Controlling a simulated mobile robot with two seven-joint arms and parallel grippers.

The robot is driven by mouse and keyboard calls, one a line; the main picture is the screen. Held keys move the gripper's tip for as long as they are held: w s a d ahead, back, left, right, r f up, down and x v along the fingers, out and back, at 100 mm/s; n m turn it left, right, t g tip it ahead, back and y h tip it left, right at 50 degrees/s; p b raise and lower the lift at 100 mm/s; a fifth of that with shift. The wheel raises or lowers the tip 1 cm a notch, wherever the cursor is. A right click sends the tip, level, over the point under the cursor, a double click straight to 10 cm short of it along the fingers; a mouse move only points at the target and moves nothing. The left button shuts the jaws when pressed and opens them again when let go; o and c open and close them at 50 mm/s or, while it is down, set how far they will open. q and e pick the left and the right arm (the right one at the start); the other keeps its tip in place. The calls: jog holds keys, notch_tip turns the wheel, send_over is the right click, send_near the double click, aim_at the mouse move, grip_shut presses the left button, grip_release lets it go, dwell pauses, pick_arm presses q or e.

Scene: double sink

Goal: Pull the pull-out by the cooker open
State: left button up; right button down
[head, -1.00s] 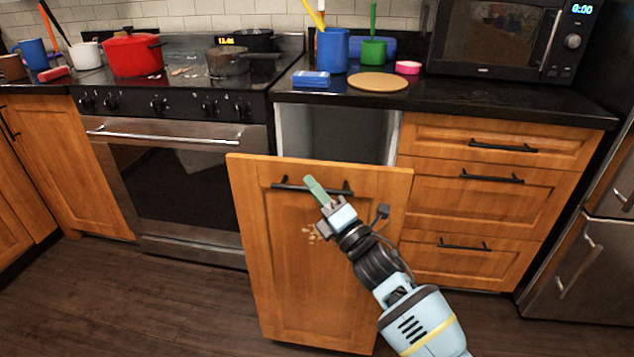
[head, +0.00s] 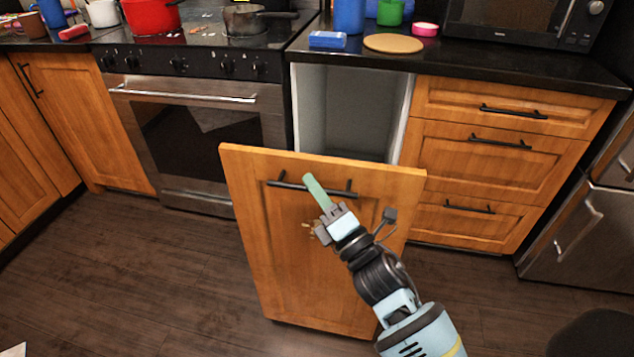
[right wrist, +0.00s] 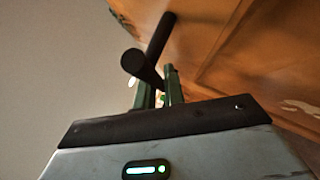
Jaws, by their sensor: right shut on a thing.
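In the right wrist view the black handle (right wrist: 150,62) passes at the green fingers (right wrist: 160,88), close to the wooden front (right wrist: 235,60). My left gripper is not in view.
Three drawers (head: 490,150) stand to the right of the opening, and a steel fridge (head: 590,220) is at the far right. The counter above holds a round board (head: 393,43) and a blue box (head: 327,39). The wooden floor (head: 150,270) at left is clear.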

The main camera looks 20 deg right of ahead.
jog(key=c, duration=1.8)
grip_release()
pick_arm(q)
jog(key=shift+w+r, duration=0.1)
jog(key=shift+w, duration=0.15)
pick_arm(e)
jog(key=shift+o, duration=0.2)
pick_arm(q)
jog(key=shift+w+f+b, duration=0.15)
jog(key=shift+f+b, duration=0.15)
jog(key=shift+b, duration=0.05)
pick_arm(e)
jog(key=v, duration=0.8)
